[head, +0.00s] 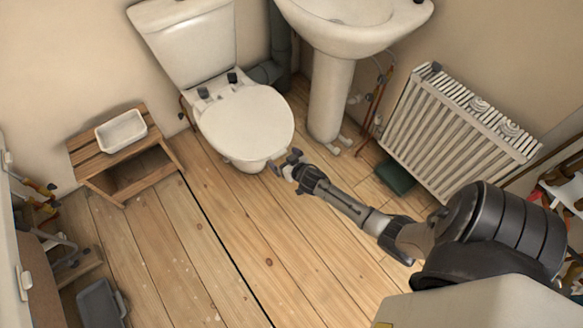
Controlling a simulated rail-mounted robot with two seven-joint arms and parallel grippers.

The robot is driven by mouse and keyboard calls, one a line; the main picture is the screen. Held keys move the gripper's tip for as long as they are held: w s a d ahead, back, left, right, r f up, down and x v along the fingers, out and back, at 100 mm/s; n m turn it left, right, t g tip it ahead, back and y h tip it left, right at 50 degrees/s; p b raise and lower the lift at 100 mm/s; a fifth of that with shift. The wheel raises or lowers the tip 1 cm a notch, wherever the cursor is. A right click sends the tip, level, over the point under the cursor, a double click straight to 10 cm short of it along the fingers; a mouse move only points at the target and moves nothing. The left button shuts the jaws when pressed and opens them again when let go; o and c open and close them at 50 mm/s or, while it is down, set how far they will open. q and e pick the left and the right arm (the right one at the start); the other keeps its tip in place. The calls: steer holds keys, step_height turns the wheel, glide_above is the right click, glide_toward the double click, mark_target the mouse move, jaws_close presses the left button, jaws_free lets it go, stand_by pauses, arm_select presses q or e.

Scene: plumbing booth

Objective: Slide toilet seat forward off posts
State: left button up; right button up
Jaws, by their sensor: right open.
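The toilet seat (246,122) is a pale, rounded, closed lid and seat lying flat on the toilet bowl. Two dark posts (232,77) and (204,93) stand at its rear edge, near the cistern (187,42). My right gripper (284,163) is at the front right edge of the bowl, low beside the seat's front. Its jaws are open, and I cannot tell whether they touch the seat or bowl. My left gripper is not in view.
A pedestal basin (335,85) stands right of the toilet, with a white radiator (455,120) beyond it. A wooden stool (150,160) with a white tray (121,131) is at left. A dark bin (101,303) is at lower left. The middle floor is clear.

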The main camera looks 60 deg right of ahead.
steer(key=shift+b+x, duration=0.4)
steer(key=shift+x, duration=0.75)
steer(key=c, duration=1.8)
steer(key=o, duration=1.8)
